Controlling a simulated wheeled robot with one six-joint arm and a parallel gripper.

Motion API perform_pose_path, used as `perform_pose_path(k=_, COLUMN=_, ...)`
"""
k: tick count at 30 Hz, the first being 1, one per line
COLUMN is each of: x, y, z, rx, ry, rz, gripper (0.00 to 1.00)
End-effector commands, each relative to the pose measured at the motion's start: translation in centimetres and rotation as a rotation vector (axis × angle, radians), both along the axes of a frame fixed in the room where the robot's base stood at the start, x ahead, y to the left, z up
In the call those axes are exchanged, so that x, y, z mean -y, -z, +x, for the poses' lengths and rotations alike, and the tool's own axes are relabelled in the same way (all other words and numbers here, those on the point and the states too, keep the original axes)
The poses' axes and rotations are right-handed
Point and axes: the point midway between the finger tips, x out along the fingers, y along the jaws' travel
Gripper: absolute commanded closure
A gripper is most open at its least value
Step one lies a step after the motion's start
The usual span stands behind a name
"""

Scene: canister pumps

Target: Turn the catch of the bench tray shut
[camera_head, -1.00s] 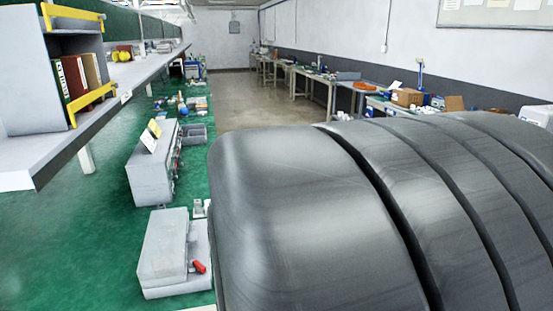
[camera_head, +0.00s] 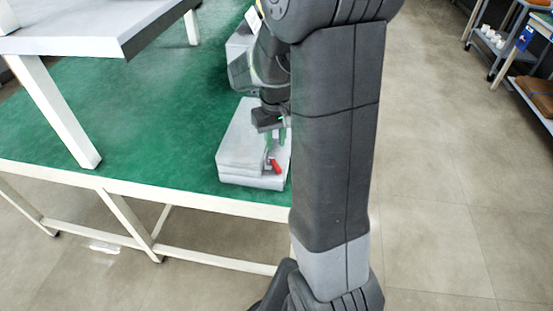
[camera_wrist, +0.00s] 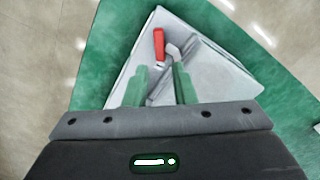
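The bench tray (camera_head: 238,150) is a pale grey, box-like unit on the green bench top, near the bench's front edge. Its red catch handle (camera_head: 276,166) is at the right front of the unit. In the wrist view the red catch (camera_wrist: 159,45) stands beyond the fingertips, with a pale metal piece beside it. The tray's pale surface (camera_wrist: 215,75) spreads under and around the fingers. My gripper (camera_wrist: 158,75) has two green fingers, apart with a gap between them and nothing gripped. In the head view my gripper (camera_head: 275,138) is just above the unit, behind the catch.
The green bench top (camera_head: 150,130) is clear left of the tray. A raised shelf (camera_head: 90,35) on white legs overhangs it at upper left. Another grey unit (camera_head: 238,45) stands farther back, partly hidden by my arm. Shelving stands at far right, across open floor.

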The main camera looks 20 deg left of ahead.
Motion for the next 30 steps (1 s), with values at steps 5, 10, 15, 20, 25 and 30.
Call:
perform_pose_path(k=5, x=0.1, y=4.0, z=0.0, rx=-0.003, ry=0.001, rz=-0.004, gripper=0.76)
perform_pose_path(k=10, x=0.1, y=6.8, z=0.0, rx=-0.002, ry=0.001, rz=-0.002, gripper=0.76)
perform_pose_path(k=15, x=0.1, y=8.1, z=0.0, rx=-0.001, ry=0.001, rz=-0.001, gripper=0.76)
perform_pose_path(k=20, x=0.1, y=8.5, z=0.0, rx=0.001, ry=0.001, rz=0.001, gripper=0.76)
perform_pose_path(k=25, x=0.0, y=8.5, z=0.0, rx=0.001, ry=0.001, rz=0.001, gripper=0.76)
perform_pose_path(k=30, x=0.0, y=8.5, z=0.0, rx=0.001, ry=0.001, rz=0.001, gripper=1.0)
